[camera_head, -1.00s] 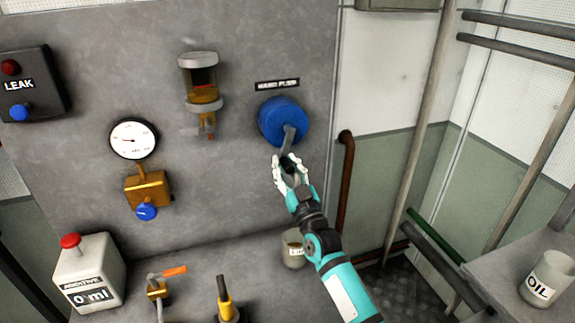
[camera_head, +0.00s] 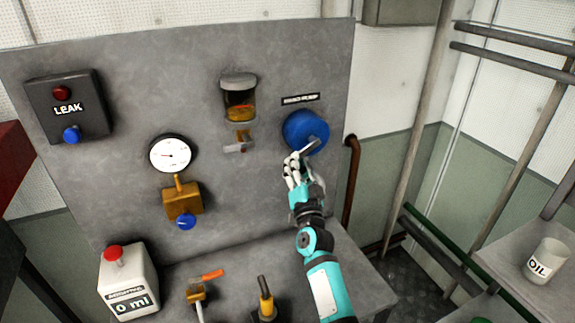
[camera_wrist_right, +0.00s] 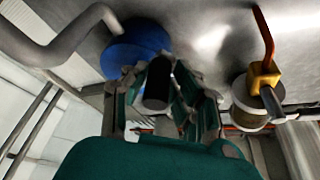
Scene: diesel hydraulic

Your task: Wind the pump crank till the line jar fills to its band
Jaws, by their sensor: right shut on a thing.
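The blue round hub of the hand pump (camera_head: 306,130) is on the grey panel, with a short grey crank arm (camera_head: 309,146). My right gripper (camera_head: 295,165) is shut on the crank's handle, just below and left of the hub. In the right wrist view the dark handle (camera_wrist_right: 157,85) sits between the fingers, with the blue hub behind. A glass jar (camera_head: 239,100) on the panel holds amber liquid; a thin red mark crosses it, and the exact level is unclear. A pale jar (camera_wrist_right: 250,103) shows in the right wrist view; its fill is unclear. My left gripper is out of view.
A gauge (camera_head: 171,154), a brass valve with blue knob (camera_head: 184,203) and a leak box (camera_head: 66,107) are on the panel. An additive can (camera_head: 128,282) and levers (camera_head: 264,300) stand on the bench below. A rusty pipe (camera_head: 351,178) is right of my arm.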

